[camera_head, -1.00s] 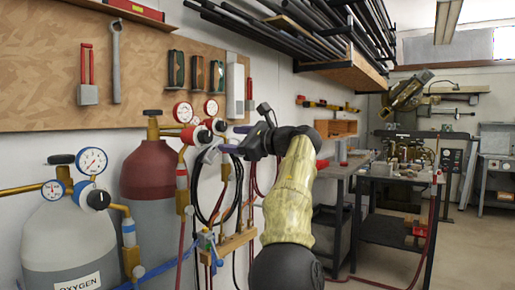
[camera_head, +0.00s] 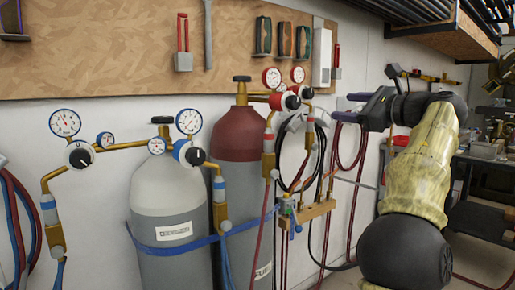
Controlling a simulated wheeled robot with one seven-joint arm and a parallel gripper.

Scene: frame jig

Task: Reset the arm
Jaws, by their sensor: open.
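My gripper (camera_head: 347,107) is at the right of the view, its two purple-tipped fingers pointing left and apart, with nothing seen between them. It is in front of the white wall, to the right of the red-ringed gauges. My arm (camera_head: 422,170), in a yellowish sleeve with black joints, rises from the lower right and bends left at the top. Its base is out of view.
A grey cylinder (camera_head: 165,205) and a red-topped cylinder (camera_head: 240,135) stand at the wall, held by a blue strap (camera_head: 190,246). A tool board (camera_head: 120,55) is above. A dark bench (camera_head: 485,165) stands at right.

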